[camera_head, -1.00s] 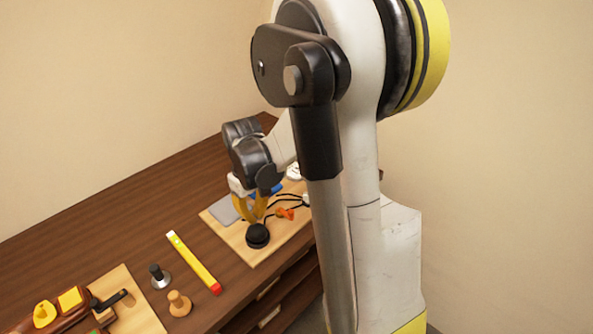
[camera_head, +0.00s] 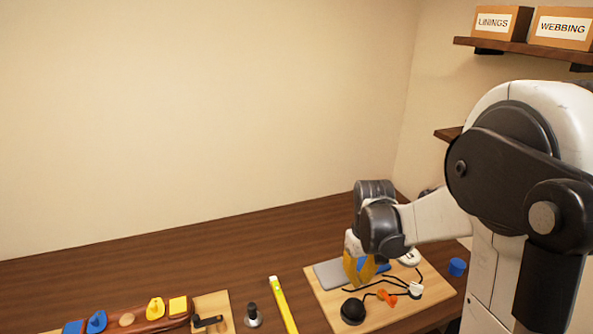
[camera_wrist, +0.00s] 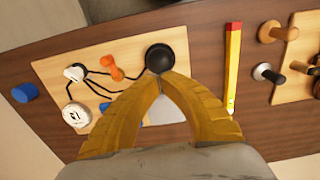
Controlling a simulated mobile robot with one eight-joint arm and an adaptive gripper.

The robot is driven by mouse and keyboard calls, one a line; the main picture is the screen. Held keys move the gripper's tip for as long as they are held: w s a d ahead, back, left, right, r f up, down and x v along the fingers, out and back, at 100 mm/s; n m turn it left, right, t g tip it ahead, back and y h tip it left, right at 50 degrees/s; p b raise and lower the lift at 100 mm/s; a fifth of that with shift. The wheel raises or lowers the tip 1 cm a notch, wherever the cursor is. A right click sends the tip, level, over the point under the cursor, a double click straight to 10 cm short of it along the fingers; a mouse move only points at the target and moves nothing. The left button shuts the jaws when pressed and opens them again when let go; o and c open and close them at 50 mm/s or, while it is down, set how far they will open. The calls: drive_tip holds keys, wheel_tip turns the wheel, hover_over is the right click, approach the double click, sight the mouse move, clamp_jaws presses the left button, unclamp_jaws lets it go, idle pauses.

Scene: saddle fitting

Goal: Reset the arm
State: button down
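My gripper (camera_head: 358,284) has yellow fingers and hangs over the light wooden board (camera_head: 325,294) on the right part of the bench. In the wrist view its fingertips (camera_wrist: 161,80) meet, with nothing seen between them. A round black knob (camera_head: 353,310) stands on the board just past the tips; it also shows in the wrist view (camera_wrist: 160,58). A grey flat piece (camera_head: 330,274) and a blue piece (camera_head: 382,267) lie partly behind the fingers.
The board also bears an orange piece (camera_head: 387,297), black cords and a white round item (camera_head: 410,257). A blue cup-like piece (camera_head: 457,267) stands right of it. A yellow bar (camera_head: 283,305) and a black-handled tool (camera_head: 252,314) lie left. Shelves with boxes (camera_head: 562,28) hang upper right.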

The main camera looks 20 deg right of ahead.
drive_tip(key=shift+a+r, duration=0.1)
drive_tip(key=s+a+r+t+b, duration=0.5)
drive_tip(key=s+a+r+t, duration=0.2)
drive_tip(key=s+a, duration=0.4)
drive_tip(key=shift+a+r+b, duration=0.15)
drive_tip(key=shift+a+b, duration=0.2)
drive_tip(key=shift+a, duration=0.85)
drive_tip(key=shift+w, duration=0.1)
idle(0.8)
